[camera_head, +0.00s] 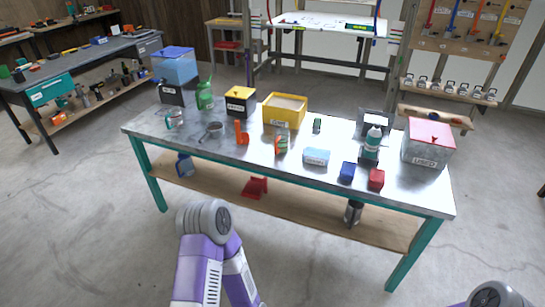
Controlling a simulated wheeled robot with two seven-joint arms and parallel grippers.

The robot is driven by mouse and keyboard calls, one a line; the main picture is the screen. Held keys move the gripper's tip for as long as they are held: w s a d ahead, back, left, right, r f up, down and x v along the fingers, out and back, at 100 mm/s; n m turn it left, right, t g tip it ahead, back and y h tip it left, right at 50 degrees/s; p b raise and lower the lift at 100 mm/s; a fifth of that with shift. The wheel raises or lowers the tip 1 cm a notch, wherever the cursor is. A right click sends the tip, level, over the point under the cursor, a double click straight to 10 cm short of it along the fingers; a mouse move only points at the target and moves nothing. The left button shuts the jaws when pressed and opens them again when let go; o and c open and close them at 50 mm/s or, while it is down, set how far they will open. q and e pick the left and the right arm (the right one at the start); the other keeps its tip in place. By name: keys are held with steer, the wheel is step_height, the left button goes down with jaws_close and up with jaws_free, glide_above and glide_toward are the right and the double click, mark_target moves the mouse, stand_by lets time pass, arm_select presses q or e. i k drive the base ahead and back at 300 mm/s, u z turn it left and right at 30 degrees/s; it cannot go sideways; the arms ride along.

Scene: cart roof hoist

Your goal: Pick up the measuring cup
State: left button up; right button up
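A grey cup with a long handle (213,130) sits on the left part of the metal-topped workbench (200,151). A small cup or jug with a side handle (175,117) stands to its left, near the bench's left end. Either could be the measuring cup; I cannot tell which at this size. Neither is touched by an arm. Purple and grey links of my arms show at the bottom, but neither gripper is in view.
An orange tool (241,133), a yellow bin (283,110), a light blue box (316,156), a blue block (347,171), a red block (376,179) and a teal bottle (371,143) stand on the bench. A wooden lower shelf (310,213) runs beneath. Open floor lies in front.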

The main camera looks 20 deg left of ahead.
mark_target(282, 143)
steer(key=z, duration=0.15)
steer(key=k, duration=0.4)
steer(key=u, duration=1.15)
steer(key=i, duration=1.8)
steer(key=z, duration=1.05)
